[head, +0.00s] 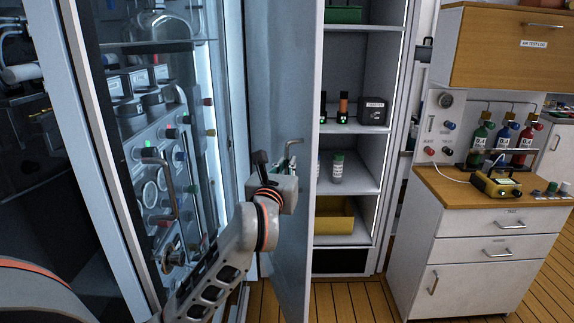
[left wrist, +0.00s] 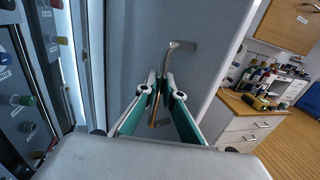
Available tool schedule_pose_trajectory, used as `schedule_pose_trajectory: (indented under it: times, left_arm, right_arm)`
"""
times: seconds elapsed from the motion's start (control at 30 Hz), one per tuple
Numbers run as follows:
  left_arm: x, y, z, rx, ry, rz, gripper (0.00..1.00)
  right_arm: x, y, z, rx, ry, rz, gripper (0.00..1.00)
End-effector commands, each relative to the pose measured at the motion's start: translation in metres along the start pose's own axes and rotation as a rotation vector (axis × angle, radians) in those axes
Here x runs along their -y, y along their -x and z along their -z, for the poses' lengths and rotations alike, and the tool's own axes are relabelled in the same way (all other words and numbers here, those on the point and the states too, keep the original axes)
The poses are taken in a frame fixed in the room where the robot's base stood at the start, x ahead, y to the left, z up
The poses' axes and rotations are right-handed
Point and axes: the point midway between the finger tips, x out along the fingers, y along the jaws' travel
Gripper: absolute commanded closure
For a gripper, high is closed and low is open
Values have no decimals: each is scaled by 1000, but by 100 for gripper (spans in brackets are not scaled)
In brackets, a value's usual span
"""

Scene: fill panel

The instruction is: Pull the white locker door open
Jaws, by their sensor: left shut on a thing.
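The white locker door (head: 290,240) stands swung open in the head view, with the locker's shelves visible to its right. Its metal handle (head: 293,146) is partly hidden by my left gripper (head: 277,176). In the left wrist view the bent metal handle (left wrist: 178,48) sticks out from the pale door face (left wrist: 205,80). My left gripper's two green-lined fingers (left wrist: 160,88) are closed around the handle bar. My right gripper is in neither view.
The open locker's shelves (head: 352,187) hold several small items and a yellow bin (head: 334,218). A glass-fronted cabinet (head: 165,150) stands close on the left. A white drawer unit (head: 490,245) with a wooden top stands to the right. Wooden floor (head: 345,300) shows in front of the locker.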

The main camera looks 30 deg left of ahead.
Motion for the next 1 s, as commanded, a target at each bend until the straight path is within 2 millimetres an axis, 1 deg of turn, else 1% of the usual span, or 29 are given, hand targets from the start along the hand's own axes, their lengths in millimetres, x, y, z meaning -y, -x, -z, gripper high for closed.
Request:
schedule_pose_trajectory:
  times: [0.03, 0.1, 0.13, 0.43, 0.53, 0.67, 0.8, 0.9, 1.0]
  left_arm:
    - [-1, 0, -1, 2, 1, -3, 100]
    - [-1, 0, -1, 2, 0, -3, 79]
    - [-1, 0, -1, 2, 0, -3, 76]
    - [-1, 0, -1, 1, 0, -2, 76]
    - [0, 4, 0, 0, 0, -1, 76]
    - [0, 21, 0, 1, 1, 0, 76]
    - [0, 44, 0, 0, 1, 1, 76]
    - [0, 58, 0, 1, 1, 0, 76]
    - [0, 68, 0, 2, 0, -1, 76]
  right_arm:
    - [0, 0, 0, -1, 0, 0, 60]
    - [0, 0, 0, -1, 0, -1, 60]
    - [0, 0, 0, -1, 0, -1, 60]
    - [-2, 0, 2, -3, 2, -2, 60]
    - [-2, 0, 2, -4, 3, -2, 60]
    - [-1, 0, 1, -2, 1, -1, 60]
    - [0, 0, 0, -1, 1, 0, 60]
    - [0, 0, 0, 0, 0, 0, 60]
    - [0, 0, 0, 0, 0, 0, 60]
